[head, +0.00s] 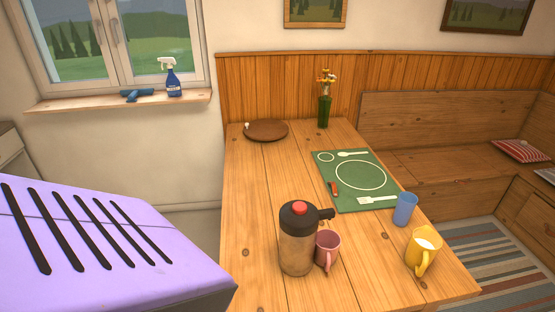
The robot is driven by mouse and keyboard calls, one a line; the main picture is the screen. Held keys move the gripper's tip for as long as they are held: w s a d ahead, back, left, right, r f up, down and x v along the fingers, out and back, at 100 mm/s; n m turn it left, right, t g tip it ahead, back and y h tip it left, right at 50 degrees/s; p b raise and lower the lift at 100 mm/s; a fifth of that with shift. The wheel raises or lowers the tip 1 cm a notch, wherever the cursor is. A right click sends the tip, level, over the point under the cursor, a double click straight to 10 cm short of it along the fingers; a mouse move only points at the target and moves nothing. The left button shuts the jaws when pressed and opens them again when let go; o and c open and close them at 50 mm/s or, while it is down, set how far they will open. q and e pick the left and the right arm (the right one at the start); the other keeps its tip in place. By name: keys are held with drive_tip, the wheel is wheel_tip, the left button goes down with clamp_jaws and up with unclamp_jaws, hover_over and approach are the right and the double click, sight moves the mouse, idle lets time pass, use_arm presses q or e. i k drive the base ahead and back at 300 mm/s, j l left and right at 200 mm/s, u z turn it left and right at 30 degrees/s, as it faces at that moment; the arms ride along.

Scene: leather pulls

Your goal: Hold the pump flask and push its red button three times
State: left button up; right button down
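The pump flask (297,247) stands upright near the front of the wooden table. It has a tan-brown body and a dark top with a spout pointing right. Its red button (299,208) sits on top of the lid. A pink mug (327,250) stands close against the flask's right side, under the spout; I cannot tell whether they touch. Neither of my grippers shows in the head view, and nothing is holding the flask.
The table (255,200) also bears a yellow mug (423,250), a blue cup (404,209), a green placemat (335,170), a brown round board (266,134) and a green vase (324,112). A large purple slotted object (90,285) fills the lower left. The table left of the flask is clear.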

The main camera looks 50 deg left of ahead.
sight(299, 208)
drive_tip(key=k+j, duration=0.3)
drive_tip(key=j, duration=0.15)
drive_tip(key=k+j, duration=0.3)
drive_tip(key=j, duration=0.2)
